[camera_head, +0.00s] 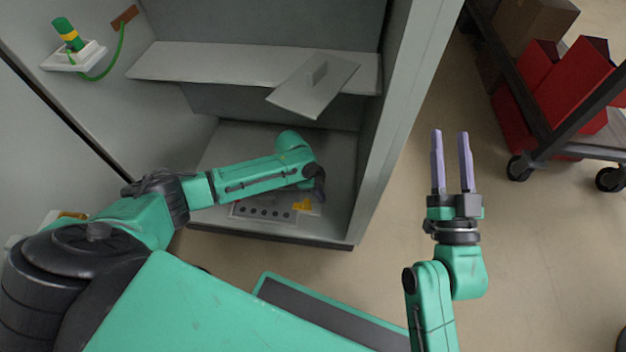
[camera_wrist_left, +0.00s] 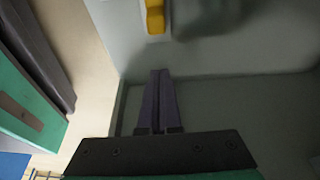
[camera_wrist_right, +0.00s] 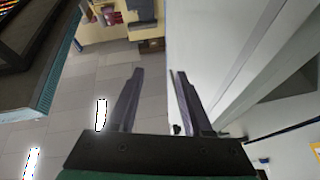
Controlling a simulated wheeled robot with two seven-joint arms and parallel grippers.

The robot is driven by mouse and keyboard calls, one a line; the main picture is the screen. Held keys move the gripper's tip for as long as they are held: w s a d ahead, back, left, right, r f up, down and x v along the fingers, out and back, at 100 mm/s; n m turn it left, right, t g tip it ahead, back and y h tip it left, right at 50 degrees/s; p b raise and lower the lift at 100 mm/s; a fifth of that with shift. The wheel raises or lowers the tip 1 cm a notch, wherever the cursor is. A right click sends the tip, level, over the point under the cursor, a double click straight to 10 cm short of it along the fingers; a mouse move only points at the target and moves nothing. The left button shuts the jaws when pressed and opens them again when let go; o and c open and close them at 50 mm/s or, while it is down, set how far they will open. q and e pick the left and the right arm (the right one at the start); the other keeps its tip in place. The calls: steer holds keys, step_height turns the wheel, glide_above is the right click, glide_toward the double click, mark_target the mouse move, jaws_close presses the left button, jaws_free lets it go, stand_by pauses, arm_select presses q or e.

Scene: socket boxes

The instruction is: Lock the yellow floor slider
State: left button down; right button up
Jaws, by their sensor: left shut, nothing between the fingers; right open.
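The yellow floor slider (camera_head: 302,204) is a small yellow piece low in the grey cabinet, at the right end of a plate with several dark holes (camera_head: 264,212). It also shows at the top edge of the left wrist view (camera_wrist_left: 155,17). My left gripper (camera_head: 319,188) is inside the cabinet beside the slider; its fingers are mostly hidden in the head view. In the left wrist view its fingers (camera_wrist_left: 160,72) are shut and empty, with a gap to the slider. My right gripper (camera_head: 450,133) is open and empty, outside the cabinet to the right.
A grey shelf (camera_head: 210,62) with a loose-looking tilted grey panel (camera_head: 313,86) spans the cabinet above my left arm. The cabinet's right wall (camera_head: 405,110) stands between my grippers. A green plug (camera_head: 66,33) is on the left door. A cart with red boxes (camera_head: 570,85) stands far right.

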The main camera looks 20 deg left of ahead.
arm_select(q)
steer(key=p+v, duration=0.3)
steer(key=v, duration=0.3)
steer(key=shift+r+p, duration=0.2)
steer(key=shift+p, duration=0.15)
arm_select(e)
steer(key=s+a+f+g+h, duration=0.1)
steer(key=s+f+g, duration=0.3)
steer(key=f, duration=0.8)
steer(key=s+a+f+m+g, duration=0.1)
steer(key=s+f+g, duration=0.4)
steer(key=s+f, duration=0.4)
step_height(320, 180, down, 4)
steer(key=shift+g+h, duration=0.3)
steer(key=shift+h, duration=0.1)
arm_select(q)
steer(key=shift+s, duration=0.1)
arm_select(e)
steer(key=shift+w, duration=0.1)
